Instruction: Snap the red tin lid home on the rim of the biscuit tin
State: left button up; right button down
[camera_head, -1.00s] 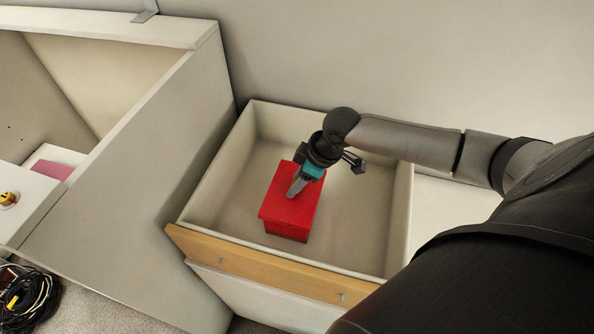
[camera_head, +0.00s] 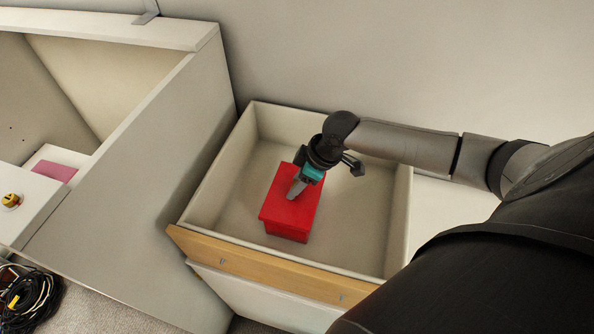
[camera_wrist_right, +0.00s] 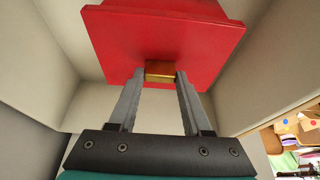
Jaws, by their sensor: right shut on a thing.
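The red tin lid (camera_head: 273,207) lies over the red biscuit tin (camera_head: 285,238), which stands in the open drawer. In the head view the lid looks roughly level; I cannot tell whether its edge is fully down on the rim. My right gripper (camera_head: 294,194) reaches down onto the middle of the lid. In the right wrist view its two fingers (camera_wrist_right: 160,76) are shut on a brass-coloured knob (camera_wrist_right: 160,68) on the lid's red top (camera_wrist_right: 160,38). The tin's rim is hidden under the lid. My left gripper is not in view.
The drawer (camera_head: 218,176) has pale walls and a wooden front (camera_head: 270,265), with free floor around the tin. A white cabinet (camera_head: 150,160) stands at the left, with a yellow object (camera_head: 11,200) and a pink item (camera_head: 54,171) there. Dark coiled cables (camera_head: 30,290) lie at lower left.

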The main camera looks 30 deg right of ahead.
jog(key=shift+f+b, duration=0.5)
jog(key=shift+f, duration=0.4)
jog(key=shift+c, duration=1.3)
grip_release()
jog(key=shift+r, duration=0.15)
jog(key=p+v, duration=0.2)
jog(key=v, duration=1.3)
